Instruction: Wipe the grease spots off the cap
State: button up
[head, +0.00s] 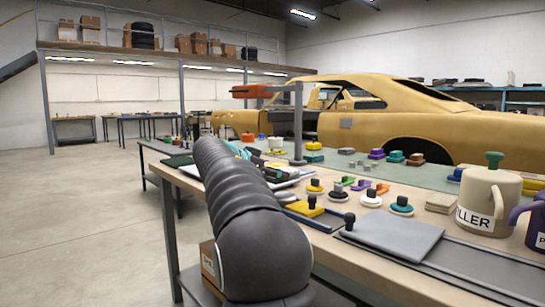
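Several small coloured knobbed pieces stand on the workbench, among them a white disc with a dark knob (371,197) and a teal one (401,206). I cannot tell which piece is the cap, and no grease spots can be made out. A folded beige pad, perhaps a cloth (441,203), lies left of the can. My dark ribbed arm reaches up from the bottom middle over the bench's left part. My gripper cannot be made out.
The wooden workbench (330,245) carries a grey flat plate (392,234) near the front edge and a blue-rimmed tray (318,216). A purple mug-like vessel (535,222) is cut off at the right. A yellow car shell (400,115) stands behind. The floor at left is clear.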

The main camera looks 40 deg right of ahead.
jog(key=shift+r+p, duration=0.3)
jog(key=shift+r, duration=1.65)
